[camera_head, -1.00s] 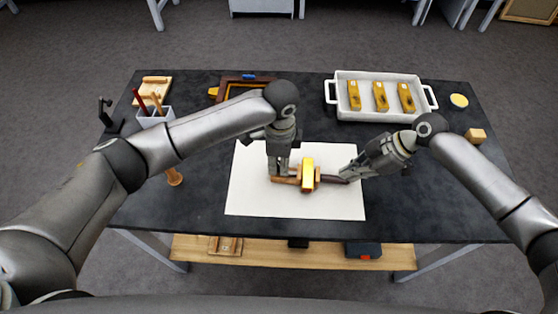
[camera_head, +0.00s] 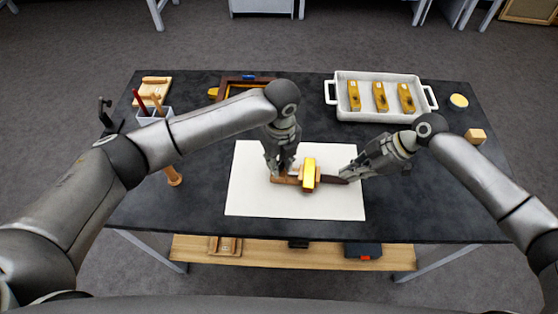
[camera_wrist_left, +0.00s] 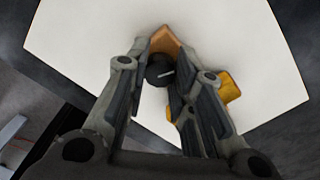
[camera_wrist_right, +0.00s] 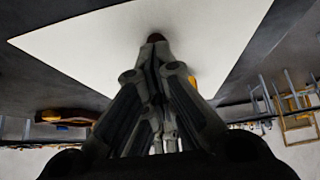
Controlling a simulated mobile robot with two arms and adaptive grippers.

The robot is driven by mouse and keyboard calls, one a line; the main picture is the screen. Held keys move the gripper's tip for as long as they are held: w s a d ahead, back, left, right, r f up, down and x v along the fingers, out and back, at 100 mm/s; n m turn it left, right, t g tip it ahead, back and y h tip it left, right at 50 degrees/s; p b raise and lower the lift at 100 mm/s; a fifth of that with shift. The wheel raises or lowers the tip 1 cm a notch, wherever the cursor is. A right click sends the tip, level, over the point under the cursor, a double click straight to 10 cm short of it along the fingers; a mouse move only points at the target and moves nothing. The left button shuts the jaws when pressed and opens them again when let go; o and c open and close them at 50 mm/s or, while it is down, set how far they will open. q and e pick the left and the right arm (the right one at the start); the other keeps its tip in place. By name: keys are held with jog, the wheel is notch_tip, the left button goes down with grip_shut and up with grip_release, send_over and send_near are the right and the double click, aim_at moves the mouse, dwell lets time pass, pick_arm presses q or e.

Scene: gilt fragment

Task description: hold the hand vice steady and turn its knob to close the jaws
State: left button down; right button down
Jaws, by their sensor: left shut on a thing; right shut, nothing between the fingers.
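The hand vice lies across the white sheet (camera_head: 250,200), with a brown wooden body (camera_head: 287,180), a gold piece (camera_head: 309,174) in its middle and a dark handle (camera_head: 332,181) to the right. My left gripper (camera_head: 281,168) points down over the body's left part. In the left wrist view its fingers are closed around a round black knob (camera_wrist_left: 158,72) with a pale mark; the gold piece (camera_wrist_left: 231,86) shows beside a finger. My right gripper (camera_head: 349,174) is shut and empty at the handle's right end. The handle's brown end (camera_wrist_right: 155,37) shows just beyond its fingertips; contact is unclear.
A white tray (camera_head: 331,98) with several gold blocks stands at the back right. A cup of tools (camera_head: 150,117), a wooden frame (camera_head: 228,90) and a small wooden block (camera_head: 475,136) stand around the dark table (camera_head: 420,210). The front of the sheet is clear.

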aim_at(281, 164)
pick_arm(q)
jog(key=shift+d+m, duration=0.2)
jog(key=shift+m, duration=2.1)
pick_arm(e)
jog(key=shift+a, duration=0.15)
pick_arm(q)
jog(key=c, duration=1.2)
grip_release()
jog(key=shift+a, duration=0.1)
jog(key=shift+r, duration=0.1)
jog(key=shift+r, duration=0.35)
notch_tip(281, 164, up, 11)
jog(key=shift+r, duration=0.1)
